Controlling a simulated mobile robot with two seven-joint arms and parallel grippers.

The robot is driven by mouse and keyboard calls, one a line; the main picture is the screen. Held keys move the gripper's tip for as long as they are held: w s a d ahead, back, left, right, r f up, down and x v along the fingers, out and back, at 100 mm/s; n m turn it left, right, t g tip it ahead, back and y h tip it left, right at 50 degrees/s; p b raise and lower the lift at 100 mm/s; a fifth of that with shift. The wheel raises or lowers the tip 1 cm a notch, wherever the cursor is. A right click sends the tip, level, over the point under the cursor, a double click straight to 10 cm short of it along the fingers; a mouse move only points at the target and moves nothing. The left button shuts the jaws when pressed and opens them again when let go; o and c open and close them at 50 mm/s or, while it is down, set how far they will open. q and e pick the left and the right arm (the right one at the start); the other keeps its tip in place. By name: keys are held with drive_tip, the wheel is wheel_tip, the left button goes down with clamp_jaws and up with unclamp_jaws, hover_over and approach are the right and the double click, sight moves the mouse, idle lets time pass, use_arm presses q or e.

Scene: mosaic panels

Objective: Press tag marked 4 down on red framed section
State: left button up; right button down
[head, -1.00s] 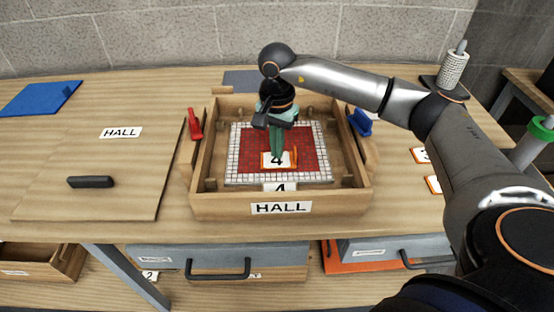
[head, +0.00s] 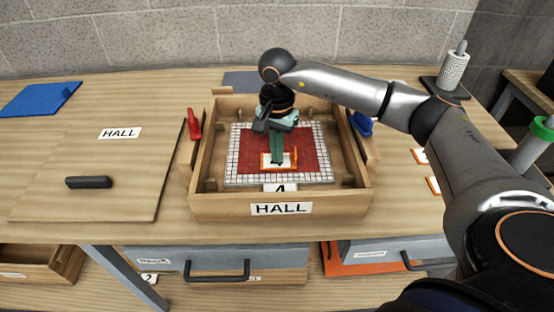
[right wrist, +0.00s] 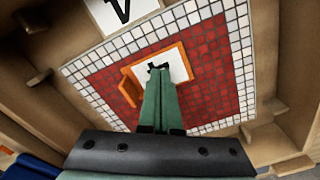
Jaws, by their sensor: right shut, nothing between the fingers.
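The tag marked 4 (head: 289,161) is a white plate with an orange edge and an upright orange tab. It lies on the red section (head: 308,148) of the mosaic panel, inside a white tile border, in a wooden tray (head: 220,204) labelled HALL. My right gripper (head: 277,163) points down with its green fingers shut and empty, tips at the tag's face. In the right wrist view the fingertips (right wrist: 159,72) cover most of the digit on the tag (right wrist: 176,62). Contact looks likely, but I cannot tell for certain. My left gripper is not in view.
A card marked 4 (head: 281,188) sits at the tray's front. A red clamp-like piece (head: 194,124) and a blue one (head: 361,123) stand beside the tray's sides. A wooden board (head: 90,170) labelled HALL lies left. Orange-edged cards (head: 433,186) lie right, near my arm.

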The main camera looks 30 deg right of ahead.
wheel_tip(320, 180, up, 8)
drive_tip(key=p, duration=0.5)
idle(0.4)
idle(0.4)
